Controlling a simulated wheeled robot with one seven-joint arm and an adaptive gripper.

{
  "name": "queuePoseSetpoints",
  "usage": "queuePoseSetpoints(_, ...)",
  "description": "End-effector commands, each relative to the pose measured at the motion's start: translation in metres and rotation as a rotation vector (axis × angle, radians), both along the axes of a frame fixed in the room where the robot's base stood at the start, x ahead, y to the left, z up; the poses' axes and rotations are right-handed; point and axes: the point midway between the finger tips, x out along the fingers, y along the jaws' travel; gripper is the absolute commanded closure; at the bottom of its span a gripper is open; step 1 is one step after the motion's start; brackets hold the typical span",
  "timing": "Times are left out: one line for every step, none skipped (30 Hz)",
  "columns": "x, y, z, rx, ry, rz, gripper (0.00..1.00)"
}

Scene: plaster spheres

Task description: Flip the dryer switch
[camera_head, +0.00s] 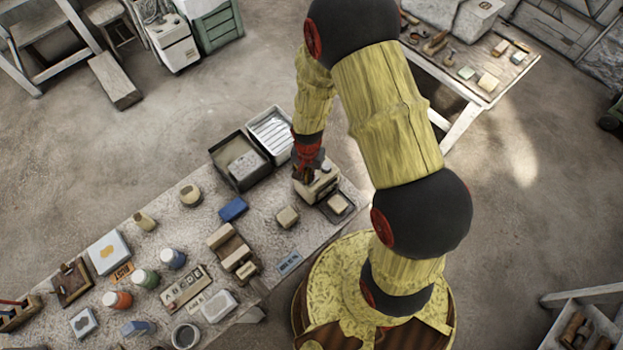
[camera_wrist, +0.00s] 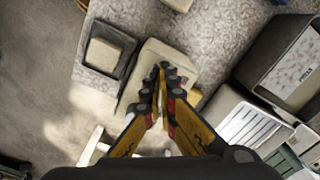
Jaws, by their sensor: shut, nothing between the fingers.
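A cream box-shaped device (camera_head: 322,188), which looks like the dryer, stands near the right end of the table. It also shows in the wrist view (camera_wrist: 150,62), partly hidden behind my fingers. My gripper (camera_head: 303,174) is at the left side of the device in the head view. In the wrist view my gripper (camera_wrist: 163,70) is shut and empty, with its fingertips over the device's top. I cannot tell whether they touch it. I cannot make out the switch; the fingers may hide it.
A dark tray with a cream block (camera_head: 338,204) sits right beside the device. A dark bin (camera_head: 230,172) and a white ribbed tray (camera_head: 272,133) stand to its left. A blue block (camera_head: 233,209) and several jars, blocks and letter tiles cover the table's left part.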

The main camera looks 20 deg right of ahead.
Motion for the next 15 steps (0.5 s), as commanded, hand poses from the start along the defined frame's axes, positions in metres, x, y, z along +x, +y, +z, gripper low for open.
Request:
queuePoseSetpoints(0.0000, 0.0000, -0.0013, 0.000, 0.000, 0.000, 1.00)
queuePoseSetpoints(0.0000, 0.0000, -0.0017, 0.000, 0.000, 0.000, 1.00)
queuePoseSetpoints(0.0000, 0.0000, -0.0022, 0.000, 0.000, 0.000, 1.00)
queuePoseSetpoints(0.0000, 0.0000, -0.0026, 0.000, 0.000, 0.000, 1.00)
queuePoseSetpoints(0.0000, 0.0000, -0.0030, 0.000, 0.000, 0.000, 1.00)
queuePoseSetpoints(0.0000, 0.0000, -0.0036, 0.000, 0.000, 0.000, 1.00)
queuePoseSetpoints(0.0000, 0.0000, -0.0040, 0.000, 0.000, 0.000, 1.00)
queuePoseSetpoints(0.0000, 0.0000, -0.0044, 0.000, 0.000, 0.000, 1.00)
queuePoseSetpoints(0.0000, 0.0000, -0.0050, 0.000, 0.000, 0.000, 1.00)
queuePoseSetpoints(-0.0001, -0.0001, -0.0054, 0.000, 0.000, 0.000, 1.00)
queuePoseSetpoints(-0.0001, -0.0001, -0.0058, 0.000, 0.000, 0.000, 1.00)
queuePoseSetpoints(-0.0001, -0.0001, -0.0064, 0.000, 0.000, 0.000, 1.00)
queuePoseSetpoints(-0.0001, -0.0001, -0.0059, 0.000, 0.000, 0.000, 1.00)
queuePoseSetpoints(-0.0001, -0.0001, -0.0056, 0.000, 0.000, 0.000, 1.00)
queuePoseSetpoints(-0.0001, -0.0001, -0.0050, 0.000, 0.000, 0.000, 1.00)
